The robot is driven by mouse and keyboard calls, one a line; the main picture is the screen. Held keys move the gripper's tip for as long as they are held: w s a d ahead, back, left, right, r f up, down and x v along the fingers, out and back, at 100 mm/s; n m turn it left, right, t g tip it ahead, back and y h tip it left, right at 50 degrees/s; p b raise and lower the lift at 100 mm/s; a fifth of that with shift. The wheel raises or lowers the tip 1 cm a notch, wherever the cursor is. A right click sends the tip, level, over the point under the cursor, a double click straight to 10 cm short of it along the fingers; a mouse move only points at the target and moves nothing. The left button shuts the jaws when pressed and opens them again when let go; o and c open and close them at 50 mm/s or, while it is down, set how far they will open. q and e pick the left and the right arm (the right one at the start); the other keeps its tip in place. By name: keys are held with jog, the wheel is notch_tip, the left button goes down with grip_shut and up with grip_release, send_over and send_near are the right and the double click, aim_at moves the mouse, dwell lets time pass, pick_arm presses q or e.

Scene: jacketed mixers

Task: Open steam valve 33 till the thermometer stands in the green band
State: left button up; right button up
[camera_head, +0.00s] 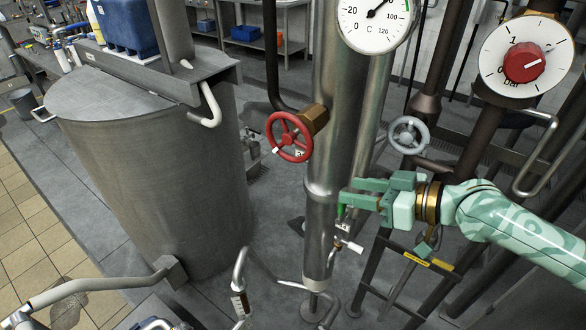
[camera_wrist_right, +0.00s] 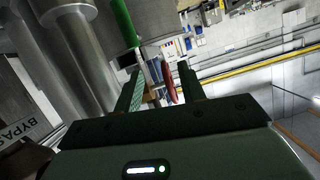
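A red valve wheel (camera_head: 290,137) sits on a brass body (camera_head: 314,120) at the steel column; its tag is partly hidden, so I cannot read the full number. The thermometer (camera_head: 375,22) is a white dial in °C above it, cut off by the top edge; its dark needle points up and right, and I cannot tell whether it stands in the green band. My right gripper (camera_head: 347,201) is below and right of the wheel, apart from it. In the right wrist view its fingers (camera_wrist_right: 160,92) are open, with a red edge, likely the wheel, beyond them. My left gripper is out of view.
A grey wheel (camera_head: 408,135) stands right of the column (camera_head: 338,150). A gauge with a red centre (camera_head: 524,62) is at the upper right. A large grey tank (camera_head: 150,180) fills the left. Pipes and a rack crowd the lower right.

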notch_tip(320, 180, up, 6)
jog(key=n+t+y, duration=0.1)
jog(key=t+y, duration=0.2)
jog(key=p, duration=0.4)
send_near(288, 132)
jog(key=x, duration=0.6)
jog(key=p+x, duration=0.1)
jog(key=x, duration=0.2)
jog(key=shift+w+d+f, duration=0.15)
jog(key=shift+w+f, duration=0.2)
jog(key=shift+w, duration=0.15)
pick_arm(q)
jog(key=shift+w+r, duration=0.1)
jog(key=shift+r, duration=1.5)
pick_arm(e)
jog(key=shift+w+a+f, duration=0.1)
jog(key=shift+w+a, duration=0.3)
jog(key=shift+a, duration=0.2)
